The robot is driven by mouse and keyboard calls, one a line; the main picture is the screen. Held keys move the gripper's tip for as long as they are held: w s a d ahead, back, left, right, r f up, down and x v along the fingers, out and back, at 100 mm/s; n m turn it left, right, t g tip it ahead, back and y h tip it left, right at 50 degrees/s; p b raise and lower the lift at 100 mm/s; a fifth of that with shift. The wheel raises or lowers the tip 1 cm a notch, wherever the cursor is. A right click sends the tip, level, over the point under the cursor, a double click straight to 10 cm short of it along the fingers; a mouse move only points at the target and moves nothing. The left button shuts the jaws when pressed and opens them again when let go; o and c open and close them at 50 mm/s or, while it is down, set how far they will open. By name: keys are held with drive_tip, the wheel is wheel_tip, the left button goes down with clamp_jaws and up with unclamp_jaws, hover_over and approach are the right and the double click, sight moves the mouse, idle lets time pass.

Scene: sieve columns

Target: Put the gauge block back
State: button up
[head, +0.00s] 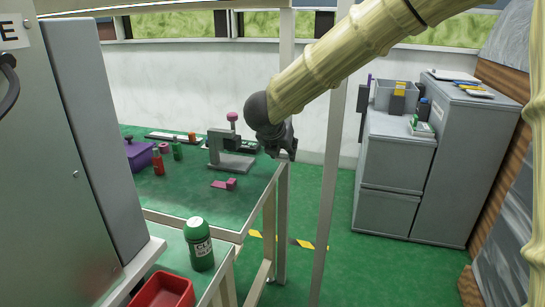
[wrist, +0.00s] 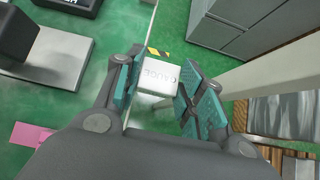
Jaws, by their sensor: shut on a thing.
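My gripper (head: 283,150) is above the right edge of the green-topped table, to the right of a grey stand (head: 231,163) with a pink knob. In the wrist view its teal-padded fingers are shut on a small white block (wrist: 158,77), the gauge block, with faint lettering that I cannot read fully. In the head view the block is mostly hidden by the gripper. A pink flat patch (head: 219,185) lies on the table with a small pink block (head: 232,184) at its right end. The patch also shows in the wrist view (wrist: 30,134).
A green bottle (head: 199,245) and red tray (head: 163,291) stand nearer. A thin post (head: 331,170) rises right of my gripper. Grey cabinets (head: 398,170) stand beyond.

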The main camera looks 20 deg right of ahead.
drive_tip(key=w, duration=0.5)
drive_tip(key=w+d+f+b, duration=0.1)
drive_tip(key=w, duration=0.4)
drive_tip(key=w+b, duration=0.1)
drive_tip(key=w, duration=0.4)
drive_tip(key=shift+w+d+f, duration=0.25)
drive_tip(key=shift+w, duration=0.25)
drive_tip(key=shift+f+b, duration=0.75)
drive_tip(key=shift+f, duration=1.05)
drive_tip(key=o, duration=1.1)
drive_tip(key=p+v, duration=0.2)
drive_tip(key=v, duration=1)
drive_tip(key=shift+p, duration=0.35)
